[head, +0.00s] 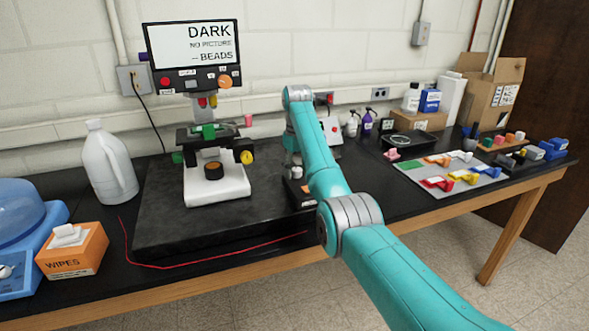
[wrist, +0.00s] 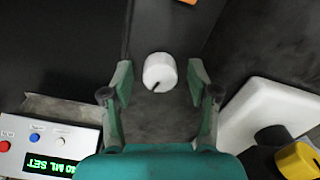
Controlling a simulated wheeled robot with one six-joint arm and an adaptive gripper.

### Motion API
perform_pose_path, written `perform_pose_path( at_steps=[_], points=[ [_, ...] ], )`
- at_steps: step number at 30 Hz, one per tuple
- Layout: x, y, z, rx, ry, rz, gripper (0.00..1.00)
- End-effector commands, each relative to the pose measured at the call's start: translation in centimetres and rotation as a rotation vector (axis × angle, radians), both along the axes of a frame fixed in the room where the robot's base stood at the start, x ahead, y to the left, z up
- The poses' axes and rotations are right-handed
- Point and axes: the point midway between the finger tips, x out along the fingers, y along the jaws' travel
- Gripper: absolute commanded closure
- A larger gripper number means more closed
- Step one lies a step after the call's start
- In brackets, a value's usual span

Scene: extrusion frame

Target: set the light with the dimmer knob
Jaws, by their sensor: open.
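A white round knob (wrist: 158,68) with a dark pointer line shows in the wrist view; I take it for the dimmer knob. My gripper (wrist: 161,84) is open, with one finger to each side of the knob and a gap on both sides. I cannot tell how far the fingertips are above it. The microscope (head: 217,186) stands on the black slab in the head view, and its white base (wrist: 268,112) is right of the gripper in the wrist view. The monitor (head: 192,44) reads "DARK NO PICTURE – BEADS". My arm hides most of the gripper in the head view.
A panel with a green display (wrist: 50,166) and buttons is at lower left in the wrist view. A yellow knob (wrist: 297,160) is at lower right. In the head view, a white jug (head: 108,165) and a wipes box (head: 72,252) stand left; a red cord (head: 190,267) crosses the front.

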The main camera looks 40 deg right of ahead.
Motion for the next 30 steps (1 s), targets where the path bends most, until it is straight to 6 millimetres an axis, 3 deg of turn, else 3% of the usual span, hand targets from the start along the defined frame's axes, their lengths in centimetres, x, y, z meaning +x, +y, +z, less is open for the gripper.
perform_pose_path(
  at_steps=[6,14,23,30],
  points=[
    [0.00,-0.01,-0.02,0.000,0.000,0.000,0.40],
    [0.00,0.00,-0.02,0.000,0.000,0.000,1.00],
    [0.00,0.01,-0.03,0.000,0.000,-0.027,1.00],
    [0.00,0.01,-0.04,0.000,0.001,-0.146,1.00]
  ],
)
